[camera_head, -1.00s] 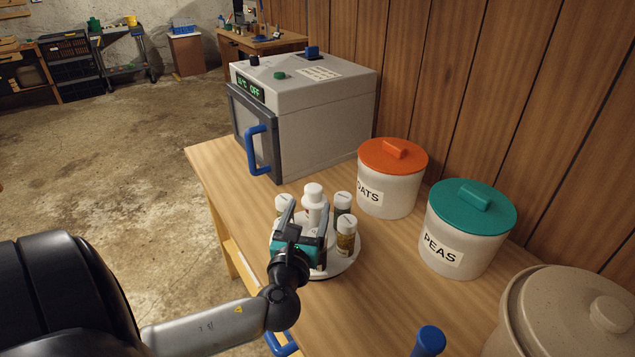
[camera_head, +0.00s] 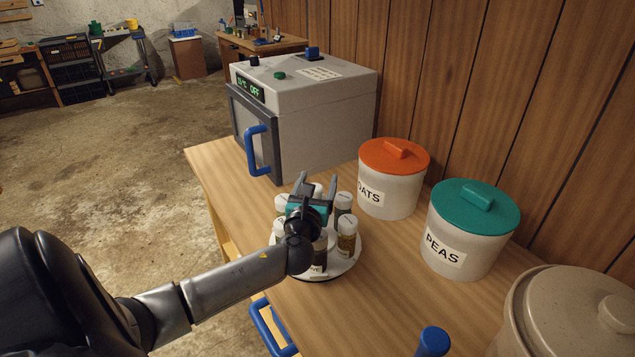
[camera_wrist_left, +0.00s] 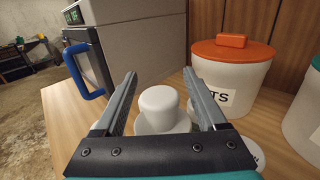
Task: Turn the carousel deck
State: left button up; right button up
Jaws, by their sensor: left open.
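The carousel deck (camera_head: 346,263) is a round white turntable on the wooden table, with several white-capped spice jars (camera_head: 346,237) around it. My left gripper (camera_head: 317,182) is above the deck, its two fingers apart and pointing toward the back. In the left wrist view, a white knob or cap (camera_wrist_left: 158,104) at the deck's centre shows between the open fingers (camera_wrist_left: 160,90). I cannot tell whether the fingers touch it. My left arm and gripper hide the middle and front left of the deck in the head view. My right gripper is out of view.
A grey oven (camera_head: 305,110) with a blue handle (camera_head: 256,150) stands behind the deck. An orange-lidded canister (camera_head: 388,195) and a green-lidded canister (camera_head: 462,250) stand to the right. A beige crock (camera_head: 560,315) is at the front right. Bare tabletop (camera_head: 385,290) lies between.

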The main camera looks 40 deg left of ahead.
pick_arm(q)
jog(key=shift+c, duration=0.3)
grip_shut()
dwell(1.0)
